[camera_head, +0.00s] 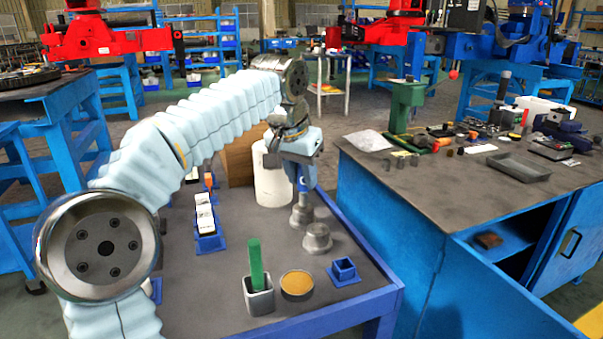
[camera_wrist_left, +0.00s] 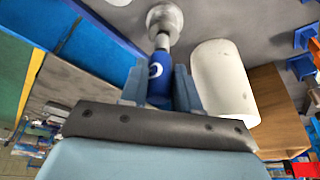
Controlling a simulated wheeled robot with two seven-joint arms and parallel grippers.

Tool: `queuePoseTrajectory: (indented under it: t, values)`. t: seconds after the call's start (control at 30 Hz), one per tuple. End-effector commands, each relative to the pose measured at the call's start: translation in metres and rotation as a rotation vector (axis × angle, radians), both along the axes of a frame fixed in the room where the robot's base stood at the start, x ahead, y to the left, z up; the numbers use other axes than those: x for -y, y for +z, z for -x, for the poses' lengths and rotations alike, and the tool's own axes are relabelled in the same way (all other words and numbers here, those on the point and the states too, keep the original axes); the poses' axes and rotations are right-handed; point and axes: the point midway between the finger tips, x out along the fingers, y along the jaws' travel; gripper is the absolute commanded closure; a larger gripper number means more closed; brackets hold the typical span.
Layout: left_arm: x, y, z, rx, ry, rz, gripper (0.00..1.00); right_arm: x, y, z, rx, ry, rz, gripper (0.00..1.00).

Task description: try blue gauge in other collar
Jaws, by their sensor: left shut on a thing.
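The blue gauge (camera_head: 303,184) is upright between the fingers of my left gripper (camera_head: 304,172), which is shut on it. In the left wrist view the blue gauge (camera_wrist_left: 159,80) sits between the two fingers of the gripper (camera_wrist_left: 160,88), with a white mark on its side. Its lower end meets a grey metal collar (camera_head: 302,217), also seen in the left wrist view (camera_wrist_left: 165,20); how deep it goes in I cannot tell. A second grey collar (camera_head: 317,238) stands empty of the gauge, just in front and to the right. My right gripper is not in view.
A white cylinder (camera_head: 273,182) and a wooden box (camera_head: 238,165) stand close behind the gripper. Nearer are a grey cup (camera_head: 259,298) with a green bar (camera_head: 256,262), a tan-topped dish (camera_head: 297,284) and a blue square holder (camera_head: 344,272). A cluttered workbench (camera_head: 450,200) stands right.

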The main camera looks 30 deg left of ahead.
Motion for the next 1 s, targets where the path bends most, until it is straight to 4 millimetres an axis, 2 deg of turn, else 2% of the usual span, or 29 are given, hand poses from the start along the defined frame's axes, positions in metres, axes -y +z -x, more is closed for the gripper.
queuePoseTrajectory:
  t: [0.57,1.0]
  values:
    - [0.000,-0.009,0.000,0.000,0.000,0.000,1.00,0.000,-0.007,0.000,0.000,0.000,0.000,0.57]
    - [0.000,0.001,0.000,0.000,0.000,0.000,1.00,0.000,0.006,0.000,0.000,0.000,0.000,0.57]
